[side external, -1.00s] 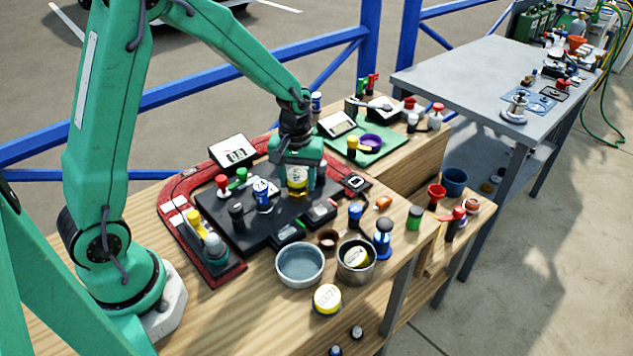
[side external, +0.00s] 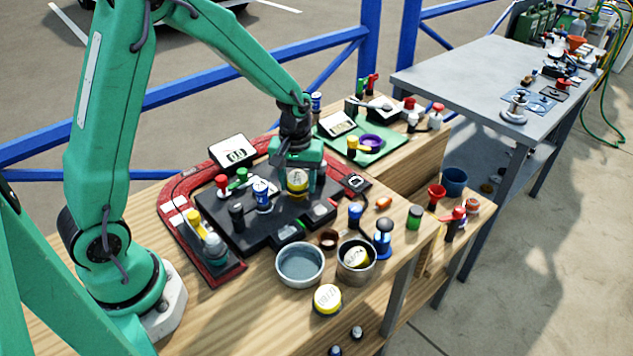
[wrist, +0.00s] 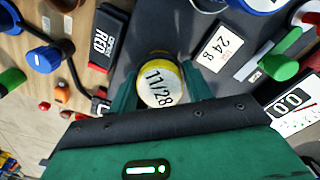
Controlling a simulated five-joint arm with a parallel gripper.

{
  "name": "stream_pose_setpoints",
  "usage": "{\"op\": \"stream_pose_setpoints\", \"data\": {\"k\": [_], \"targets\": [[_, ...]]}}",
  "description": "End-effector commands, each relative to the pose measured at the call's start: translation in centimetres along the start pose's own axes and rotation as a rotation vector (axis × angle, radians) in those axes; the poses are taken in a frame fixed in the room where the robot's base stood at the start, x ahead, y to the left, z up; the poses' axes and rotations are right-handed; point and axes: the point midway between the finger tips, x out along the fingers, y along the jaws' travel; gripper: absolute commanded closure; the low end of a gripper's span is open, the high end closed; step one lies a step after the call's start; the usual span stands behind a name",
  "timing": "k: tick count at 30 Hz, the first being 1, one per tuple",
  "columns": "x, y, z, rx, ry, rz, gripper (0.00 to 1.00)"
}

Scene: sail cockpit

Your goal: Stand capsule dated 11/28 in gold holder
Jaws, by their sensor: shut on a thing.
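My gripper (side external: 299,188) is shut on a round yellow capsule (side external: 297,177) with a white face. It is over the dark panel on the near bench. In the wrist view the capsule (wrist: 161,84) sits between the green fingers of my gripper (wrist: 165,98), and its face reads 11/28. Whether its underside touches the panel is hidden. I cannot make out a gold holder in either view; my gripper and the capsule cover the spot below them.
The dark panel (side external: 228,232) carries knobs, a blue canister (side external: 262,197) and label plates. Nearby stand a light bowl (side external: 300,282), a metal cup (side external: 368,276) holding a yellow-and-white piece, another yellow capsule (side external: 327,299) and a brown ring (side external: 328,239).

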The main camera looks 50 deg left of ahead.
Motion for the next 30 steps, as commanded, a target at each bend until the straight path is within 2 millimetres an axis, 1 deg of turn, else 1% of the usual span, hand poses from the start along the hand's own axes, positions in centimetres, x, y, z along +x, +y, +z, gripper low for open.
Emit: {"op": "stream_pose_setpoints", "data": {"k": [10, 11, 12, 23, 30], "targets": [[0.5, 0.0, 0.0, 0.000, -0.001, -0.001, 0.74], [0.5, 0.0, 0.0, 0.000, -0.001, 0.000, 0.49], [0.5, 0.0, 0.0, 0.000, 0.000, 0.000, 0.42], [0.4, 0.0, 0.0, 0.000, 0.000, 0.000, 0.42], [-0.6, 0.0, 0.0, 0.000, 0.000, 0.000, 0.42]]}}
